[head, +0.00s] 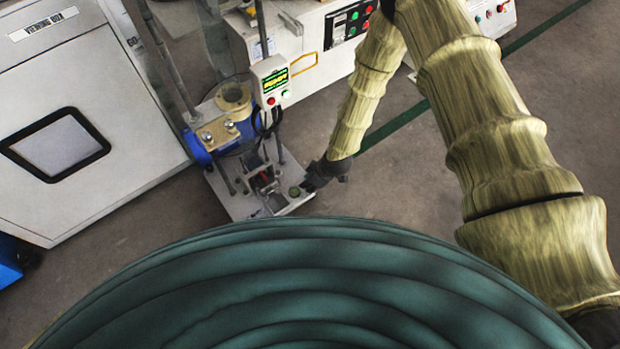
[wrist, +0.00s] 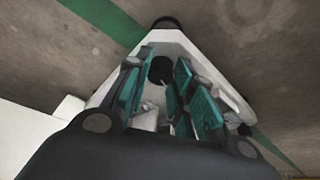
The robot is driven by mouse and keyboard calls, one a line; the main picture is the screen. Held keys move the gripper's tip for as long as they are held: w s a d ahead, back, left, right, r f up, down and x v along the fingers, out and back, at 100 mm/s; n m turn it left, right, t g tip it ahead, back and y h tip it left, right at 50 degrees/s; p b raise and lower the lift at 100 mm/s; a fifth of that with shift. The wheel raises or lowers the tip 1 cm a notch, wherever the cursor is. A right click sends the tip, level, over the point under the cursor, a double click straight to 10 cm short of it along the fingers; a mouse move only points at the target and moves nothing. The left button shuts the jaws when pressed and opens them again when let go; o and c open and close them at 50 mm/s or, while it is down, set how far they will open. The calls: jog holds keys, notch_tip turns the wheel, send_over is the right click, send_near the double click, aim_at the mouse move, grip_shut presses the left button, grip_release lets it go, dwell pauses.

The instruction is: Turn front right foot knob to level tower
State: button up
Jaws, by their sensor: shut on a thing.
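The tower (head: 228,125) stands on a pale base plate (head: 243,208) left of centre in the head view. In the wrist view, the teal finger pads of my gripper (wrist: 160,78) stand on both sides of a dark round knob (wrist: 160,69) over a white corner of the plate (wrist: 172,42). My gripper is shut on this knob. The contact itself is partly hidden, and the tower's tilt is hard to judge from this steep view.
A large white test cabinet (head: 90,185) stands left of the tower. A control box with a lit display (head: 272,80) is on the tower, and a white machine (head: 310,45) stands behind. Bare floor (head: 400,185) lies to the right, with a green stripe (head: 397,123).

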jog(key=shift+s+r+m+p, duration=0.15)
jog(key=shift+r+m+p, duration=0.05)
jog(key=shift+m+p, duration=0.55)
jog(key=shift+f+m+t+h+p, duration=0.2)
jog(key=shift+m+t+h+p, duration=0.2)
jog(key=shift+m+p, duration=0.25)
grip_shut()
jog(key=o, duration=1)
grip_release()
jog(key=shift+r, duration=0.1)
jog(key=v, duration=1.1)
jog(key=shift+s+d+r, duration=0.15)
jog(key=shift+r, duration=0.2)
